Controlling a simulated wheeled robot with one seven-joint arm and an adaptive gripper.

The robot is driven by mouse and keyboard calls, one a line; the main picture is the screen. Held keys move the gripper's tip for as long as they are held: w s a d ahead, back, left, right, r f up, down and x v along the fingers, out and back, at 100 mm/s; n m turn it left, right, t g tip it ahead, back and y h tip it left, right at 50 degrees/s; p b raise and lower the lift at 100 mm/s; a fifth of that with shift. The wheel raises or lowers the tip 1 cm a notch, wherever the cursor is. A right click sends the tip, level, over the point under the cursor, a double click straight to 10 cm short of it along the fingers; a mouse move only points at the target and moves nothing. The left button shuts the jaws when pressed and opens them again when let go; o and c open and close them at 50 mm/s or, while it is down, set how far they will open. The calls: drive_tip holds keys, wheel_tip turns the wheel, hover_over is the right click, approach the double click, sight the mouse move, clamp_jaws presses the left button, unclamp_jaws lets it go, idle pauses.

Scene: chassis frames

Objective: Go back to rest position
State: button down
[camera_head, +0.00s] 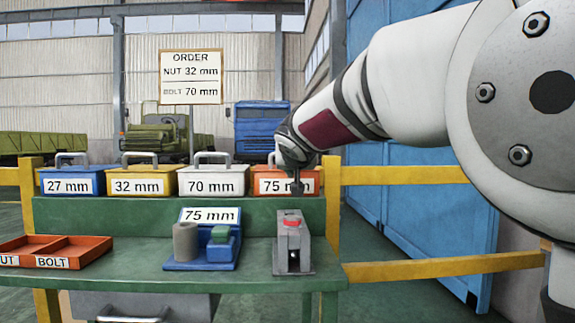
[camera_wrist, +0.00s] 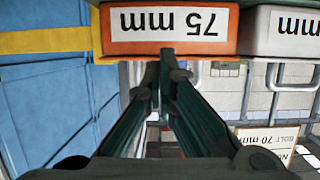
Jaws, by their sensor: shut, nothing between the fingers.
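My gripper (camera_head: 297,187) is at the end of my arm, which reaches in from the right. It is in front of the orange 75 mm box (camera_head: 271,187), above the green workbench (camera_head: 180,285), pointing down. In the wrist view my gripper (camera_wrist: 165,62) has its fingers shut with nothing between them. That view is upside down and shows the orange 75 mm box (camera_wrist: 215,40) just past the fingertips, with the white 70 mm box (camera_wrist: 270,48) beside it. I cannot tell whether the fingers touch the box.
Below my gripper stands a grey device (camera_head: 293,250) with a red button. Left of it are a blue holder (camera_head: 190,264) marked 75 mm and an orange tray (camera_head: 90,250). Blue 27 mm (camera_head: 72,172) and yellow 32 mm (camera_head: 145,172) boxes line the shelf. Yellow rails (camera_head: 440,267) are right.

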drive_tip(key=s+d+f+m+g+h, duration=0.1)
drive_tip(key=s+d+f+g, duration=0.1)
drive_tip(key=s+d+f, duration=0.4)
drive_tip(key=s+d+f+g, duration=0.2)
drive_tip(key=s+d, duration=0.3)
drive_tip(key=s, duration=0.4)
drive_tip(key=s+d+f+m+g+h, duration=0.1)
drive_tip(key=s+d+f+g, duration=0.1)
drive_tip(key=s+d+f, duration=0.4)
drive_tip(key=s+a+f+n+g+y, duration=0.1)
drive_tip(key=s+f+g, duration=0.25)
drive_tip(key=s, duration=0.85)
drive_tip(key=s+a+f+g, duration=0.15)
drive_tip(key=s+f, duration=0.35)
drive_tip(key=s, duration=0.6)
drive_tip(key=s+f+n+g+y, duration=0.1)
drive_tip(key=s+f+g, duration=0.25)
drive_tip(key=s, duration=0.85)
wheel_tip(320, 180, up, 37)
drive_tip(key=t+p, duration=0.4)
drive_tip(key=p, duration=3.1)
drive_tip(key=shift+r+t, duration=0.1)
drive_tip(key=shift+t, duration=0.15)
